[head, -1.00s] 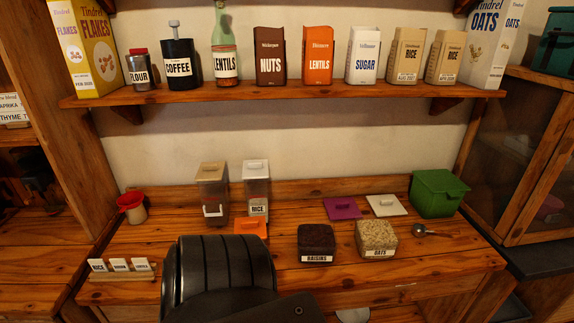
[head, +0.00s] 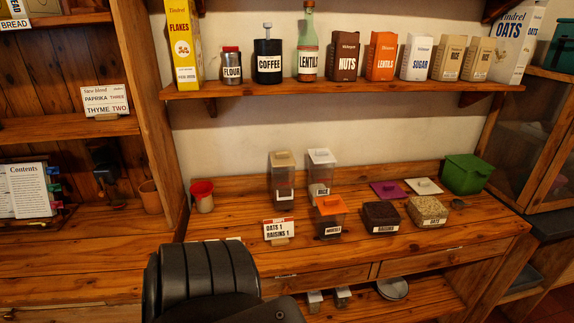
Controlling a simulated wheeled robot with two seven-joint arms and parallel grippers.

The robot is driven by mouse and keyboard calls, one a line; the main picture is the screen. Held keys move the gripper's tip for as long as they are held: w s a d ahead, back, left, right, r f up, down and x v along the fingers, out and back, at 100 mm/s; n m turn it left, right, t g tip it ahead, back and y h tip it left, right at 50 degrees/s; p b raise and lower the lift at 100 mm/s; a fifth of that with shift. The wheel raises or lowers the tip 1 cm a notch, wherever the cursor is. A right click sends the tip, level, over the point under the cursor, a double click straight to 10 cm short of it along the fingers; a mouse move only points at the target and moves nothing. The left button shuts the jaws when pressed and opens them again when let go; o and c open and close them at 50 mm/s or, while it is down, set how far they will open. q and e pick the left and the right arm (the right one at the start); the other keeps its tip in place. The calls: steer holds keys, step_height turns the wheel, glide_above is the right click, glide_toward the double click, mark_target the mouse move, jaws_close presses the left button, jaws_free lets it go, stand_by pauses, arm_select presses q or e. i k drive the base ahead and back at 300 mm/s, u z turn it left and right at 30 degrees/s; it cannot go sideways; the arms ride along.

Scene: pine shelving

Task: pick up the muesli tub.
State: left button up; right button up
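A clear tub with an orange lid (head: 330,206) stands on the wooden counter in the head view. Its small label looks like it reads muesli, and its dark contents show through the wall. It is upright, in front of the rice container (head: 320,176) and left of the open raisins tub (head: 381,217). Neither gripper's fingers show in the head view. A black link of my own arm fills the bottom middle, left of and nearer than the tub.
The open oats tub (head: 427,210) stands right of the raisins. A card (head: 279,229) reading oats 1, raisins 1 stands just left of the orange-lidded tub. A tan-lidded container (head: 283,176) stands behind. A purple lid (head: 388,189) and a green box (head: 467,174) lie farther right.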

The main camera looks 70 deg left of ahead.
mark_target(330, 227)
steer(key=k, duration=0.45)
steer(key=u, duration=2.35)
